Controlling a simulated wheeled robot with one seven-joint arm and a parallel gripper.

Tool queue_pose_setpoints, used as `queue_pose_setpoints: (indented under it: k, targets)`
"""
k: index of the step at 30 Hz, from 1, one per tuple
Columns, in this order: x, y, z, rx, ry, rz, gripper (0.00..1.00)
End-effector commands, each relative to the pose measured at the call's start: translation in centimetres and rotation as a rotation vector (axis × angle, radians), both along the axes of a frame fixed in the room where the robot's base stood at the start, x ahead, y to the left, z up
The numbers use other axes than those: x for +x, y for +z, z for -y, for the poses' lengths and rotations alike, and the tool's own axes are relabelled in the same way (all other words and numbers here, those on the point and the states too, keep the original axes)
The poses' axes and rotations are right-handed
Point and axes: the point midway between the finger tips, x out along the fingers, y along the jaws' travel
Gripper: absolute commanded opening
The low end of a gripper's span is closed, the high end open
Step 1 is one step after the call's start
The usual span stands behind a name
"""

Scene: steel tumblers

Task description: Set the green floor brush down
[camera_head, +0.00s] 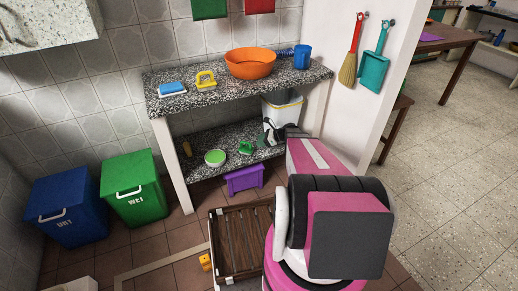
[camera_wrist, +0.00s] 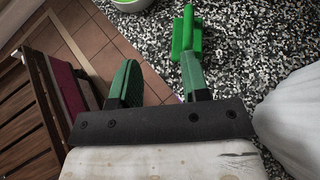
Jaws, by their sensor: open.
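The green floor brush (camera_head: 246,148) rests on the lower speckled shelf (camera_head: 200,172), right of a green-and-white bowl. In the wrist view the brush (camera_wrist: 187,38) lies on the speckled top, just beyond the tip of the right-hand finger. My gripper (camera_wrist: 158,62) is open, with its two green fingers apart and nothing held between them. The brush is not between the fingers; whether it touches the right-hand finger I cannot tell. In the head view my gripper (camera_head: 268,131) is at the right part of the lower shelf, partly hidden by my arm.
The upper shelf (camera_head: 215,92) hangs above, bearing an orange basin (camera_head: 250,63). A white bin (camera_head: 283,110) stands close to my gripper. The round bowl (camera_head: 215,157) is left of the brush. A purple stool (camera_head: 243,179) and wooden crate (camera_head: 240,240) are below.

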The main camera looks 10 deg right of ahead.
Motion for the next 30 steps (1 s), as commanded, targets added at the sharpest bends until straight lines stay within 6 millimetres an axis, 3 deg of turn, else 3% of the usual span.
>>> queue_pose_setpoints:
  k: [1,6,10,15,18,22,30]
  targets:
    - [-2.2,1.3,-1.7,-0.078,0.082,0.044,0.42]
    - [-8.2,4.1,-5.5,-0.386,0.445,0.234,0.42]
    - [-13.4,6.6,-7.4,-0.623,0.793,0.39,0.42]
    - [-19.3,10.0,-8.0,-0.874,1.272,0.563,0.42]
    - [-21.6,11.7,-7.7,-0.967,1.5,0.625,0.42]
    - [-23.2,13.1,-7.3,-1.032,1.694,0.665,0.42]
    - [-23.4,13.5,-7.0,-1.054,1.771,0.677,0.42]
